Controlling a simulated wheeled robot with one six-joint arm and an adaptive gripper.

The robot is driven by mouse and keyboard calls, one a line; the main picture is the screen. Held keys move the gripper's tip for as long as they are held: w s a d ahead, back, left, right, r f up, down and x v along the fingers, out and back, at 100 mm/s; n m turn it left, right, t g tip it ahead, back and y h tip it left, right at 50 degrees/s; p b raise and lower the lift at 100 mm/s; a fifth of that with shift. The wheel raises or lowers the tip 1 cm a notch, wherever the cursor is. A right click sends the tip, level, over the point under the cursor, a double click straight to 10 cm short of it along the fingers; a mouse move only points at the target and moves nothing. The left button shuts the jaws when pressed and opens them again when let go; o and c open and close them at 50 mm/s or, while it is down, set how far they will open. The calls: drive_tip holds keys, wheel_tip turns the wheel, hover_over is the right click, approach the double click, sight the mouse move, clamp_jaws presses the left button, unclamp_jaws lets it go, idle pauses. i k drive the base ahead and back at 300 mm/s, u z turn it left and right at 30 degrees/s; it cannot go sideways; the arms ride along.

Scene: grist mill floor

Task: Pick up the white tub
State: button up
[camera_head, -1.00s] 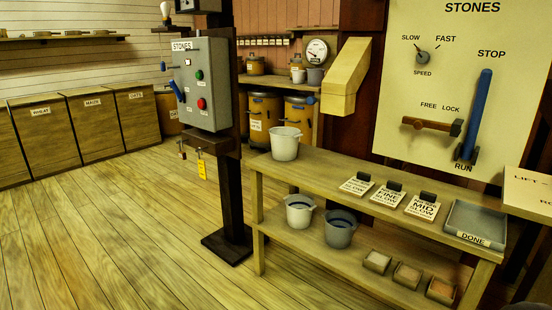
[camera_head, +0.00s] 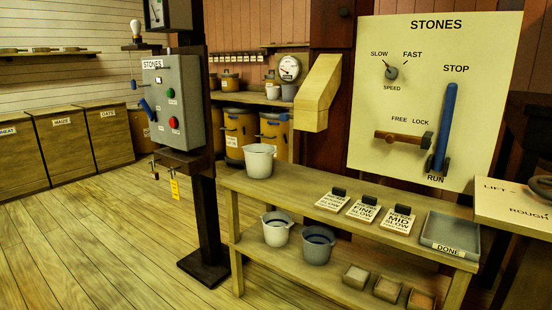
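A white tub (camera_head: 259,161) stands upright on the left end of the bench top, just right of the dark post. A second whitish tub (camera_head: 276,229) with a dark inside stands on the shelf below. A grey tub (camera_head: 318,244) stands close to its right. I cannot tell from the view which pale tub the task names. My gripper is not in view.
The wooden bench (camera_head: 290,188) also bears several labelled cards and a grey DONE tray (camera_head: 450,233). Small sample boxes (camera_head: 387,288) sit on the lower shelf. A dark post with a grey control box (camera_head: 174,100) stands left of the bench. The plank floor (camera_head: 90,230) at left is clear.

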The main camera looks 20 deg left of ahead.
sight(259, 158)
drive_tip(key=u, duration=0.15)
drive_tip(key=i, duration=0.75)
drive_tip(key=u, duration=1.05)
drive_tip(key=i, duration=0.55)
drive_tip(key=u, duration=0.45)
